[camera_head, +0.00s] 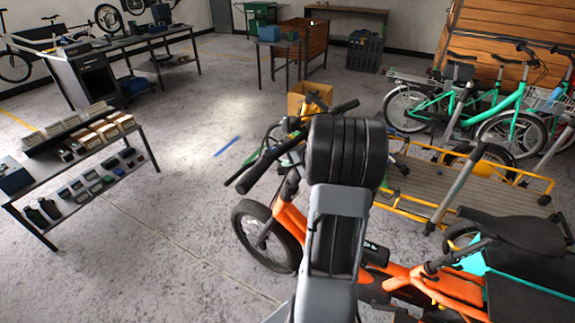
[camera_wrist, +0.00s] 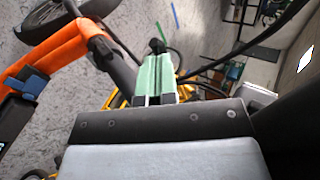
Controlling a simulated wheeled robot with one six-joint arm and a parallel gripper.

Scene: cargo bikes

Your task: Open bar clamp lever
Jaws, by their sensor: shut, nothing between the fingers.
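An orange cargo bike (camera_head: 291,217) stands in front of me, its black handlebar (camera_head: 262,163) to the left of my arm. In the wrist view its orange frame (camera_wrist: 52,52) and black stem (camera_wrist: 122,72) are at upper left. My gripper (camera_wrist: 155,62) shows in the wrist view as pale green fingers, shut and empty, pointing toward the handlebar area. A small black knob-like part (camera_wrist: 158,45) shows just beyond the fingertips; I cannot tell whether it is the clamp lever or whether they touch. In the head view my arm hides my gripper and part of the handlebar.
A yellow-framed cargo bike with a wooden deck (camera_head: 430,187) stands close on the right, with green bikes (camera_head: 513,125) behind it. A cardboard box (camera_head: 309,97) is beyond the handlebar. A parts shelf (camera_head: 80,160) stands at left. The floor between shelf and bike is clear.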

